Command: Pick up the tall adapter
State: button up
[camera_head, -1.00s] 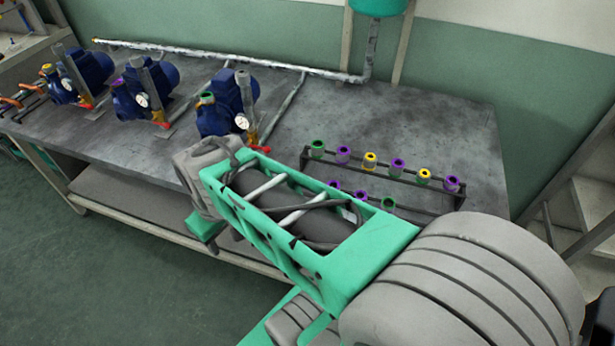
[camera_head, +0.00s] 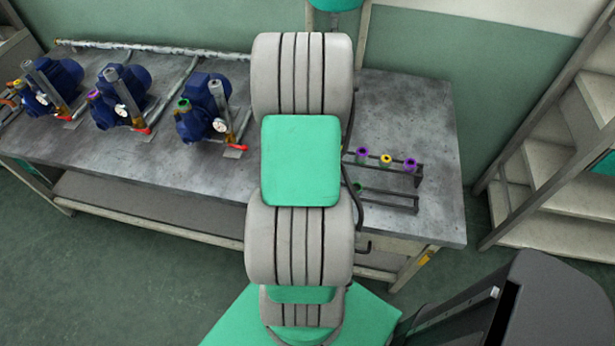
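A dark two-row rack (camera_head: 420,180) stands on the grey bench to the right of my arm. Its back row shows a purple-ringed adapter (camera_head: 363,152), a yellow-ringed adapter (camera_head: 386,159) and another purple-ringed adapter (camera_head: 410,165). A green-ringed adapter (camera_head: 357,187) shows partly in the front row, at the arm's edge. I cannot tell which adapter is the tall one. My arm covers the left part of the rack. My gripper does not show; the arm's upper links fill the middle of the view.
Three blue pumps (camera_head: 200,118) with gauges and grey upright pipes stand on the left half of the bench (camera_head: 410,100). A pale pipe (camera_head: 150,46) runs along the bench's back. Pale steps (camera_head: 560,160) stand at the right. The bench's back right is clear.

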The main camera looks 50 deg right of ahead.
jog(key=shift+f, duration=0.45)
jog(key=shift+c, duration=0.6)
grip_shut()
